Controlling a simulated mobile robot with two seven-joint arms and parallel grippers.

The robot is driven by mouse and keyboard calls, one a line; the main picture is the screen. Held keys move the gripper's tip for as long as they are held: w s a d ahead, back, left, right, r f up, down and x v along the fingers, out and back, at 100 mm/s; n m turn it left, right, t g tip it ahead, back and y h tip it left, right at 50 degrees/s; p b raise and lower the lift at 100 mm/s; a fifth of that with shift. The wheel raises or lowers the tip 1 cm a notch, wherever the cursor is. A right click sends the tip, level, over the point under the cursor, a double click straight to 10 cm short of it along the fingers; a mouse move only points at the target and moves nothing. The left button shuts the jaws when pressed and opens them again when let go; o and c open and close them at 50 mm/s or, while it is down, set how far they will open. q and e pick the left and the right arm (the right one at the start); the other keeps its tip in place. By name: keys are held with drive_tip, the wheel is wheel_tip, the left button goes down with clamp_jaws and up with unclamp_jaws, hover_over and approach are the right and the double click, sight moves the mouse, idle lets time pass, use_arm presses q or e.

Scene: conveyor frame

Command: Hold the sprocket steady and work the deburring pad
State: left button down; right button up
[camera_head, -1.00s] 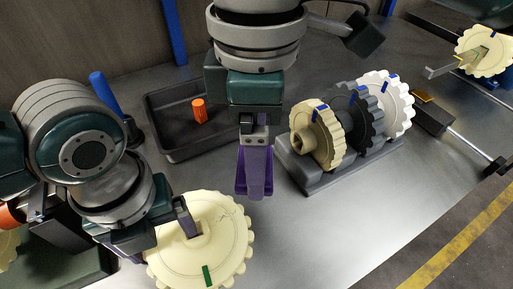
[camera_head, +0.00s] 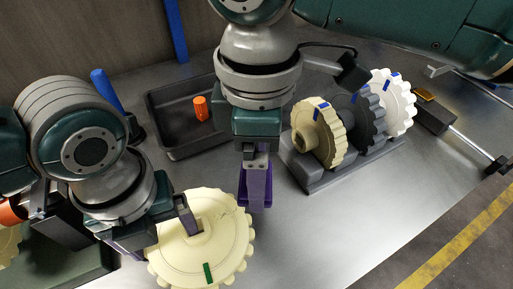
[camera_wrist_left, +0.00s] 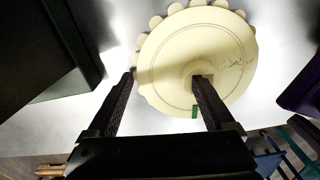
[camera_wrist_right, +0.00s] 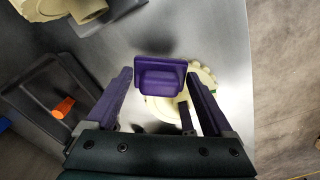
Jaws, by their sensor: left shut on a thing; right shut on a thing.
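The cream sprocket (camera_head: 215,252) lies at the front of the bench, with a green mark and dark scratch-like lines on its face. My left gripper (camera_head: 170,226) is shut on it; in the left wrist view one finger is at the hub of the sprocket (camera_wrist_left: 180,50) and the other at its toothed rim. My right gripper (camera_head: 256,178) is shut on the purple deburring pad (camera_head: 257,199). In the right wrist view the pad (camera_wrist_right: 160,77) sits between the purple fingers and hides part of the sprocket. The pad is close to the sprocket's right rim; contact cannot be told.
A dark tray (camera_head: 180,150) with an orange cylinder (camera_head: 200,108) stands behind. A grey rack (camera_head: 310,177) holds cream, dark and white sprockets at the right. A black tool with a rod (camera_head: 455,130) lies beyond it. Bare metal bench is free at front right.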

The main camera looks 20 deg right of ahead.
drive_tip(key=shift+f, duration=1.6)
drive_tip(key=shift+a+f, duration=0.4)
drive_tip(key=shift+f, duration=0.25)
drive_tip(key=shift+s+a+f, duration=0.1)
drive_tip(key=shift+a, duration=1.05)
drive_tip(key=shift+d, duration=1.55)
drive_tip(key=shift+r, duration=4.1)
use_arm(q)
unclamp_jaws()
